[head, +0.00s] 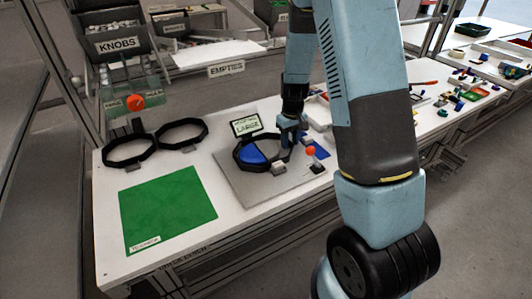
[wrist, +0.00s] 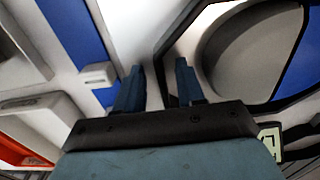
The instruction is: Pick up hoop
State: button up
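A black angular hoop (head: 237,158) lies on the grey plate (head: 232,180), around a blue piece (head: 250,154), beside a sign reading "LARGE" (head: 246,126). My gripper (head: 291,134) points down at the hoop's far right side. Two more black hoops, a left one (head: 128,163) and a right one (head: 181,146), lie at the table's back left.
A green mat (head: 168,208) lies at the table's front left. An orange-topped knob (head: 310,152) stands right of the plate. A "KNOBS" bin (head: 115,45) and an "EMPTIES" shelf (head: 226,69) are behind. Small coloured parts (head: 455,98) lie scattered at the right.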

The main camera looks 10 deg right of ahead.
grip_shut()
jog(key=shift+r, duration=0.1)
dwell(0.6)
